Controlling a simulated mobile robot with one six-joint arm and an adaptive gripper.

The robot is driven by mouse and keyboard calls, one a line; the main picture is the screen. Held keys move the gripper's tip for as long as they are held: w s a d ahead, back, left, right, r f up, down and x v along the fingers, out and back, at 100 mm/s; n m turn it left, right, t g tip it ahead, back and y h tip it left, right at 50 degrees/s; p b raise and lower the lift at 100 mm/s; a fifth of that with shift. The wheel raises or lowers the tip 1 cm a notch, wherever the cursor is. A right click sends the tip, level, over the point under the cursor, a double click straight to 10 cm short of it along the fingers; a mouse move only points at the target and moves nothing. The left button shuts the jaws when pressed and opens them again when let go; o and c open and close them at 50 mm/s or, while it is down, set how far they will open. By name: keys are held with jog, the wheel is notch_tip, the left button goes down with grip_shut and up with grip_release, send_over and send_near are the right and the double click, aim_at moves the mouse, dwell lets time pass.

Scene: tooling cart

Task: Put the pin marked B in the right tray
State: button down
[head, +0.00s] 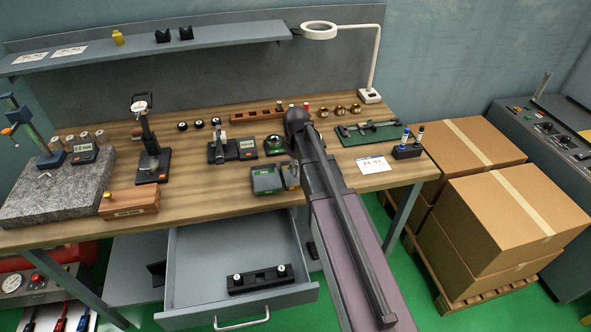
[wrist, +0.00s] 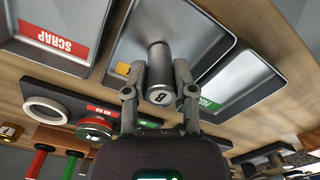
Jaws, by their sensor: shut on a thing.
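The pin marked B (wrist: 158,62) is a grey metal cylinder in the wrist view, with the letter upside down on its near end. My gripper (wrist: 161,76) is shut on it, one finger on each side. In that picture the pin overlaps the middle grey tray (wrist: 200,25), which has a yellow label partly hidden by a finger. I cannot tell its height above the tray. A green-labelled tray (wrist: 245,85) lies to the right, and a tray with a red SCRAP label (wrist: 52,40) lies to the left. In the head view my arm hides the gripper and pin.
In the head view, the green-labelled tray (head: 266,181) is near the bench's front edge, left of my arm. A drawer (head: 190,255) stands open below it, holding a black rack (head: 260,280).

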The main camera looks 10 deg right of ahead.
aim_at(296, 163)
jog(key=shift+f, duration=0.2)
jog(key=shift+c, duration=2.2)
grip_release()
jog(key=shift+r, duration=0.25)
notch_tip(296, 163, up, 12)
jog(key=p, duration=1.2)
jog(key=shift+w, duration=0.1)
jog(key=s+m, duration=0.6)
jog(key=s, duration=1.1)
jog(key=shift+a+m, duration=0.25)
jog(key=shift+m, duration=0.15)
